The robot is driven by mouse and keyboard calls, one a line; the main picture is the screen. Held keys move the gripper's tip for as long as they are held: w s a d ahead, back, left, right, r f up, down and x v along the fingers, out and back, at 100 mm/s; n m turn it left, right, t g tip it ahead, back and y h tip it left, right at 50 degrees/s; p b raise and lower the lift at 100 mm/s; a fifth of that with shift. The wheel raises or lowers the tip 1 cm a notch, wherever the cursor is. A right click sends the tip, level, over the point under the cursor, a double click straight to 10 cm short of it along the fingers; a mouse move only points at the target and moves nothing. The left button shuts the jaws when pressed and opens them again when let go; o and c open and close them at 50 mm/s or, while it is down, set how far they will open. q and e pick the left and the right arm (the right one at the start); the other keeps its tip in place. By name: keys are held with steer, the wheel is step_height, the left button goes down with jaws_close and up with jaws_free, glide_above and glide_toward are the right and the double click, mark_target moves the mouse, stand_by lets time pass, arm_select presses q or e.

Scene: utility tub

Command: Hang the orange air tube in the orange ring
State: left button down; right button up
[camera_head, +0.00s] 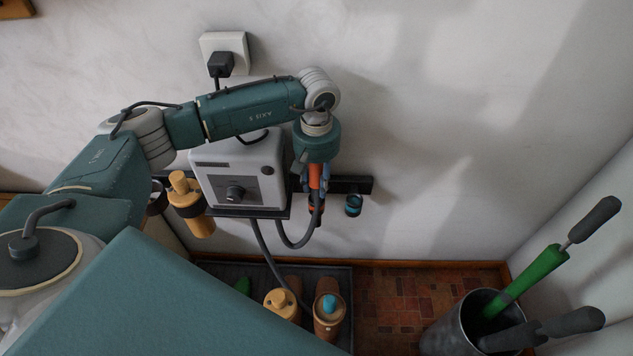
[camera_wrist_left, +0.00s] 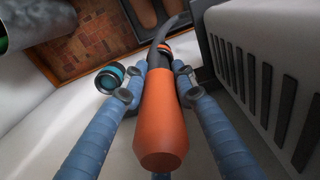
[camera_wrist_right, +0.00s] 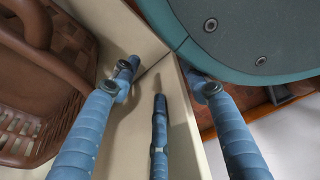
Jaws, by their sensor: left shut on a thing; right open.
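The orange air tube (camera_wrist_left: 160,120) is a tapered orange handle with a dark neck and a grey hose. My left gripper (camera_head: 315,180) is shut on it, one blue finger on each side; the handle also shows in the head view (camera_head: 315,174). A small patch of orange, seemingly the orange ring (camera_wrist_left: 164,47), shows at the tube's neck in the left wrist view. It is mostly hidden, so I cannot tell whether the tube sits inside it or only in line with it. My right gripper (camera_wrist_right: 158,88) is open, with nothing between its fingers.
A teal ring (camera_head: 353,205) is beside the tube on the wall rail (camera_head: 362,184). A grey box with a knob (camera_head: 237,175) stands close on the left. A metal bin with tools (camera_head: 458,328) is lower right. In the right wrist view, a brown basket (camera_wrist_right: 45,100) is left.

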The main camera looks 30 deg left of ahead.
mark_target(317, 169)
arm_select(q)
steer(key=shift+r+p, duration=0.6)
steer(key=shift+r, duration=0.5)
arm_select(e)
steer(key=shift+s+d+f, duration=0.2)
steer(key=shift+s+f, duration=0.05)
steer(key=shift+s, duration=0.2)
steer(key=shift+s+d+f, duration=0.2)
steer(key=shift+s+f, duration=0.05)
steer(key=shift+s, duration=0.2)
arm_select(q)
steer(key=shift+r+p, duration=0.85)
steer(key=shift+r, duration=0.55)
steer(key=shift+r+p, duration=0.75)
steer(key=shift+r, duration=0.55)
steer(key=shift+r+p, duration=0.7)
steer(key=shift+r, duration=0.5)
steer(key=shift+r+p, duration=0.35)
steer(key=shift+r, duration=0.65)
steer(key=shift+r+p, duration=0.55)
steer(key=shift+r, duration=0.5)
arm_select(e)
steer(key=s+r+g, duration=0.1)
steer(key=s+r, duration=0.3)
steer(key=s, duration=0.6)
steer(key=shift+r, duration=0.25)
